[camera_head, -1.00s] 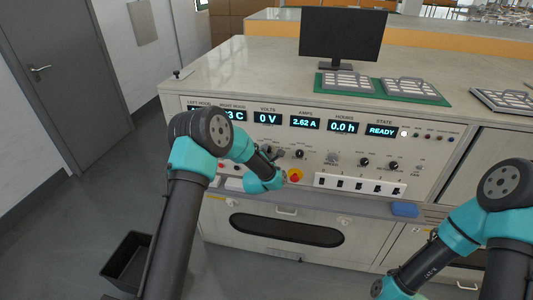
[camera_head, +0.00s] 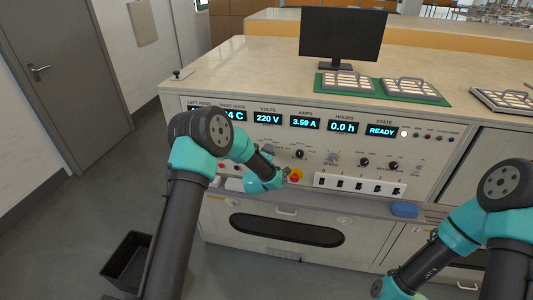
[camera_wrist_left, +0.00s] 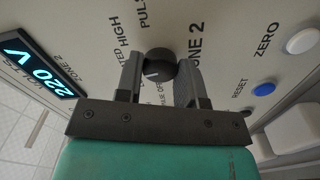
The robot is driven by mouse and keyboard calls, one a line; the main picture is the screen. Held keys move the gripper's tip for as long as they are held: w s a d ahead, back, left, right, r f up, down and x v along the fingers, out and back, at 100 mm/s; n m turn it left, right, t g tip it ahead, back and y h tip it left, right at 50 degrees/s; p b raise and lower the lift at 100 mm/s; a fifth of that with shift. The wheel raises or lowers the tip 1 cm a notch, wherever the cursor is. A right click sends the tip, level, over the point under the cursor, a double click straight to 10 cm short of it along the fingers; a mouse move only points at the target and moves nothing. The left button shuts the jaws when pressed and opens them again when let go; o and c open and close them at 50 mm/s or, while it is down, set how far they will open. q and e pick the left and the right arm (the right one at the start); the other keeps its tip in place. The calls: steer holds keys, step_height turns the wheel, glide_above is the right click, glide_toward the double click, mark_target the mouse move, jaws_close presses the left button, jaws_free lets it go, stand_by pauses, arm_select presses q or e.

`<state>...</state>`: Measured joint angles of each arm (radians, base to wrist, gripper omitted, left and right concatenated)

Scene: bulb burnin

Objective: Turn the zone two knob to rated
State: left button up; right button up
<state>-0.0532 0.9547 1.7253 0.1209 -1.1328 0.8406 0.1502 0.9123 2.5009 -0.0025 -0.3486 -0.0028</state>
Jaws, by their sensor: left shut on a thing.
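The zone two knob (camera_wrist_left: 160,66) is a round black knob with a light pointer line on the cream control panel, beside the printed "ZONE 2" in the left wrist view. My left gripper (camera_wrist_left: 160,78) is shut on it, one finger on each side. In the head view my left gripper (camera_head: 270,152) is at the left part of the panel, where the arm and fingers mostly hide the knob. The volts display (camera_head: 267,118) reads 220 V. The "RATED" label is only partly visible. My right arm is at the lower right, its fingers not shown.
A red emergency button on yellow (camera_head: 295,175) is just right of my left wrist. A white strip of black switches (camera_head: 360,185) and other knobs lie further right. A blue block (camera_head: 404,209) sits on the ledge. A black bin (camera_head: 127,260) stands on the floor.

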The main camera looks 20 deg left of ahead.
arm_select(q)
steer(key=shift+m, duration=0.9)
steer(key=o, duration=0.9)
steer(key=shift+s, duration=0.1)
steer(key=s, duration=1.1)
steer(key=s+d, duration=0.1)
steer(key=s, duration=0.5)
steer(key=shift+s, duration=0.1)
